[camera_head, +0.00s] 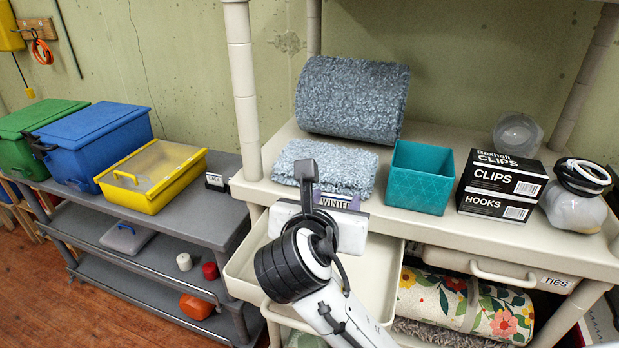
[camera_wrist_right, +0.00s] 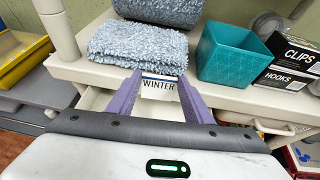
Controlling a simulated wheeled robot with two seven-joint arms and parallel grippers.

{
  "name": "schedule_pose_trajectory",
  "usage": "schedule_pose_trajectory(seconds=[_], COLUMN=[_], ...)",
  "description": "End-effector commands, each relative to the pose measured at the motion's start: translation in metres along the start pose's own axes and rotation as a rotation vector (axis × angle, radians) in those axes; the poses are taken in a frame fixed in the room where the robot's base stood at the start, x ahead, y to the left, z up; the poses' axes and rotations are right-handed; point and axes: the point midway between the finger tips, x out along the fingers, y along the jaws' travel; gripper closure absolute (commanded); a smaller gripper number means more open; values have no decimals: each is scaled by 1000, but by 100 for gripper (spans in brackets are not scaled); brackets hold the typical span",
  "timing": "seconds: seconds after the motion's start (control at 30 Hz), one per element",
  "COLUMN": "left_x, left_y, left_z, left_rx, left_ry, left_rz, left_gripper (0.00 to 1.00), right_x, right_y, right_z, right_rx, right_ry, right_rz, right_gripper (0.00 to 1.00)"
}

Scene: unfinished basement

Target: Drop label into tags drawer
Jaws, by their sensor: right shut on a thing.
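A small white label reading WINTER (camera_head: 335,204) is held by my right gripper (camera_head: 333,199), which has purple fingers. In the right wrist view the label (camera_wrist_right: 158,87) sits between the two fingertips (camera_wrist_right: 160,80), its text facing the camera. Below it, an open cream drawer (camera_head: 384,282) is pulled out from under the cream shelf; its visible inside is bare. My arm hides part of the drawer, and no TAGS marking shows. The label is over the drawer's back part, near the shelf's front edge. My left gripper is not in view.
A folded grey-blue towel (camera_head: 345,168), teal box (camera_head: 420,178) and CLIPS and HOOKS boxes (camera_head: 503,183) stand on the cream shelf (camera_head: 470,236). A shut drawer marked TIES (camera_head: 500,272) is to the right. A grey shelf unit (camera_head: 190,215) with bins stands left.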

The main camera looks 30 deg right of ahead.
Motion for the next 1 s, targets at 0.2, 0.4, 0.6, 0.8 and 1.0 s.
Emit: schedule_pose_trajectory(seconds=[0.2, 0.4, 0.6, 0.8, 1.0], left_x=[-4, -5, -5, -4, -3], left_y=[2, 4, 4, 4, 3], left_z=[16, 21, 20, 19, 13], left_rx=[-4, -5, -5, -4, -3], left_ry=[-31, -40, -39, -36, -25], left_rz=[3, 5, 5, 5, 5], left_gripper=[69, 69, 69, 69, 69], right_x=[6, 15, 21, 23, 23], right_y=[-1, -1, -1, 0, 0], right_z=[-14, -36, -51, -56, -56], right_rx=[-4, -5, -3, -2, -1], right_ry=[2, 1, 0, -1, -1], right_rz=[-2, -2, -2, 0, 0], right_gripper=[75, 75, 75, 75, 51])
